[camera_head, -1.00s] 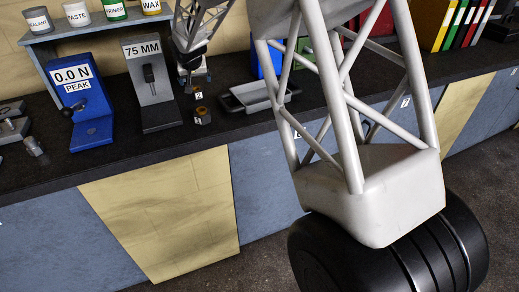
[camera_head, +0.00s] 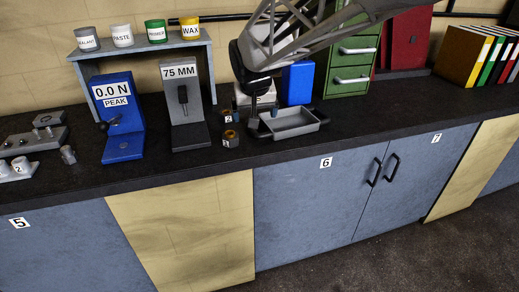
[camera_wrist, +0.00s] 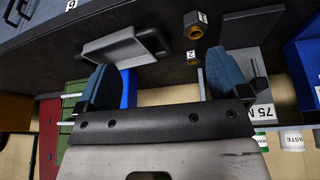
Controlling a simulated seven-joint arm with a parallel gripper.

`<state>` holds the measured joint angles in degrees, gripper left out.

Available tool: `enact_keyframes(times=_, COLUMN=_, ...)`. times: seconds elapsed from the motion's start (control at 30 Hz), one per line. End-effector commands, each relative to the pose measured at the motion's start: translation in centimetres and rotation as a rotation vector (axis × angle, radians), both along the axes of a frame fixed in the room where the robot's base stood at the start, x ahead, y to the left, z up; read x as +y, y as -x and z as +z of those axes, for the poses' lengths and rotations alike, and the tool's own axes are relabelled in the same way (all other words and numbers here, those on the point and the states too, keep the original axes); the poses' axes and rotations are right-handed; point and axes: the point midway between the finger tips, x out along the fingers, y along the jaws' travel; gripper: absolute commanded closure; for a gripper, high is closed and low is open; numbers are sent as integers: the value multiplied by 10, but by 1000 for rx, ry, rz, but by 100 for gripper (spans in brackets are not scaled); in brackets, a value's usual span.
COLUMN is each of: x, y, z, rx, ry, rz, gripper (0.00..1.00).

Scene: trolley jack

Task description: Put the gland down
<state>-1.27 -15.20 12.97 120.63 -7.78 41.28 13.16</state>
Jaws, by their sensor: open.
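Two small dark hexagonal pieces with brass-coloured ends, likely glands, stand on the black bench top; I cannot tell which is the task's gland. In the wrist view, the piece tagged 2 (camera_wrist: 193,59) is close to one blue fingertip, and the other piece (camera_wrist: 195,28) is farther out. My gripper (camera_wrist: 164,80) is open, with nothing visible between its fingers. In the head view my gripper (camera_head: 256,105) is over the bench, just right of the pieces, beside the grey tray.
The grey tray (camera_head: 290,131) is right of the pieces. The 75 MM stand (camera_head: 190,137) and the blue 0.0 N gauge (camera_head: 124,150) are to the left. A blue box (camera_head: 297,84) and green drawers (camera_head: 349,78) stand behind. Bench top right of the tray is clear.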

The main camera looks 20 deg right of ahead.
Motion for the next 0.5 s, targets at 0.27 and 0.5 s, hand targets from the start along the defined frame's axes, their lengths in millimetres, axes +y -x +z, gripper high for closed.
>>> enact_keyframes(times=0.27, x=-3, y=97, z=5, rx=41, ry=-8, rz=27, gripper=7)
enact_keyframes(times=0.5, x=-4, y=177, z=-3, rx=78, ry=-20, rz=56, gripper=7)
